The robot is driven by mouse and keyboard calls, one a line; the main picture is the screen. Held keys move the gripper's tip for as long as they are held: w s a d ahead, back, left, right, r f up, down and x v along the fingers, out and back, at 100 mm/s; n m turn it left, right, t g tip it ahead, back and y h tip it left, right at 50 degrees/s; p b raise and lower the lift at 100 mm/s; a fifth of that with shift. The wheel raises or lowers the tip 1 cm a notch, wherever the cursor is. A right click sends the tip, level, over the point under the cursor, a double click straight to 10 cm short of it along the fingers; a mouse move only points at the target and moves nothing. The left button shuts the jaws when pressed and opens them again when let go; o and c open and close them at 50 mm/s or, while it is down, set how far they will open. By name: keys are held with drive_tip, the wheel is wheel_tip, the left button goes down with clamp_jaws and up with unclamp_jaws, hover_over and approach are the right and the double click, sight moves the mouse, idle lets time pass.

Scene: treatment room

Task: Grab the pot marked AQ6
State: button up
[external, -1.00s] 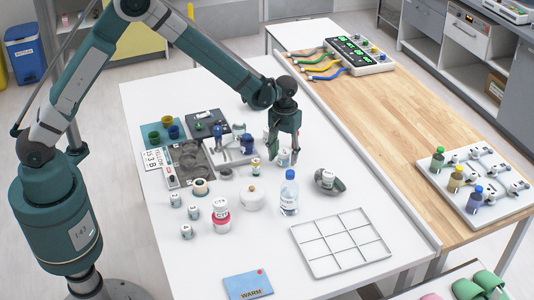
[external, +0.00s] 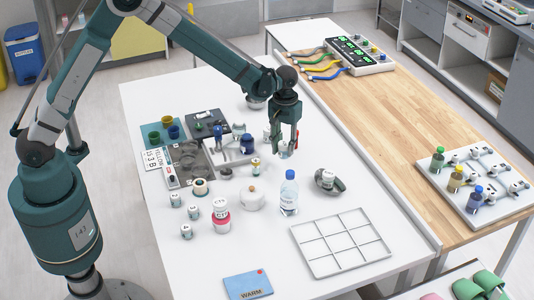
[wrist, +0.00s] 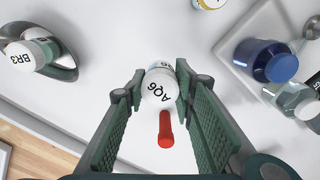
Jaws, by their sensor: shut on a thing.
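The pot marked AQ6 (wrist: 159,88) is small and white with dark lettering on its lid. In the wrist view it sits between the two green-grey fingers of my gripper (wrist: 158,100), which is shut on it. In the external view the gripper (external: 284,146) points down over the white table, and the pot (external: 285,152) shows at its fingertips, partly covered by them. It appears to be a little above the table.
A pot marked BR3 (wrist: 24,55) lies in a metal dish (wrist: 65,69). A water bottle (external: 289,193) stands in front of the gripper. A blue-capped jar (wrist: 268,60) is on a white tray.

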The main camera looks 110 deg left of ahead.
sight(284, 143)
drive_tip(key=shift+r, duration=3.1)
